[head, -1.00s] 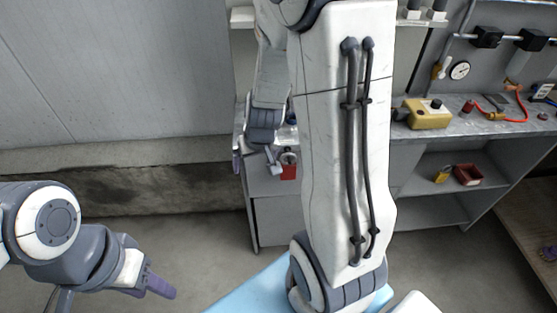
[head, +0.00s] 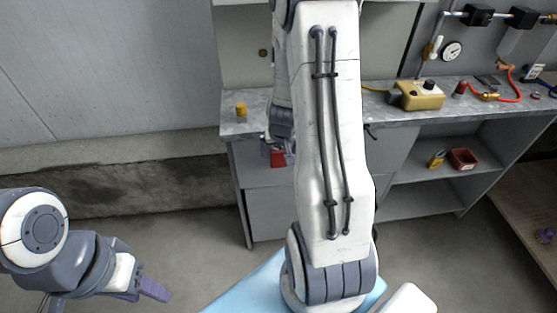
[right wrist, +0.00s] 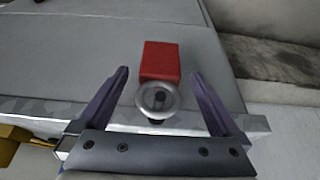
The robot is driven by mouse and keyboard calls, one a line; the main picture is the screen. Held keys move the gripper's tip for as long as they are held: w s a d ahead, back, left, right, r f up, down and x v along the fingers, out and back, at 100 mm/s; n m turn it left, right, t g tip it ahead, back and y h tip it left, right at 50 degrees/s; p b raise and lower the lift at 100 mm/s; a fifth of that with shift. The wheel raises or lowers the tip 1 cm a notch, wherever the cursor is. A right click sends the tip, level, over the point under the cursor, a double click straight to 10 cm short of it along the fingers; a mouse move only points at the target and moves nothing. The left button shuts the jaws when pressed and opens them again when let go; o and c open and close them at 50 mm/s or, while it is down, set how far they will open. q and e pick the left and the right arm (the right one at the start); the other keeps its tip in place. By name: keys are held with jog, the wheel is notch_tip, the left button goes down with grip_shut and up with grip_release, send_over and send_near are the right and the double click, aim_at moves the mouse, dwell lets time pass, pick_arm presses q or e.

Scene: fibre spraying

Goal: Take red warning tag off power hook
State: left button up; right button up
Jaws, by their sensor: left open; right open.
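The red warning tag (head: 278,159) hangs at the front of the grey workbench, near its left end, partly hidden by my right arm. In the right wrist view the red tag (right wrist: 161,60) is a plain red block beside a round metal hook fitting (right wrist: 157,98) with a dark centre. My right gripper (right wrist: 160,73) is open, with one finger on each side of the tag and fitting. I cannot tell whether the fingers touch them. My left gripper (head: 150,290) is at the lower left, away from the bench, and is open.
The workbench top (head: 385,112) holds a yellow control box (head: 418,95), a red hose (head: 510,92) and a small yellow cylinder (head: 241,109). A red bin (head: 462,159) sits on the shelf below. Floor at the left is clear.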

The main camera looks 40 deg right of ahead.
aim_at(279, 151)
jog(key=b+x, duration=0.1)
jog(key=x, duration=0.2)
jog(key=shift+f, duration=0.2)
jog(key=shift+r, duration=0.1)
jog(key=c, duration=1.5)
jog(key=shift+r, duration=0.1)
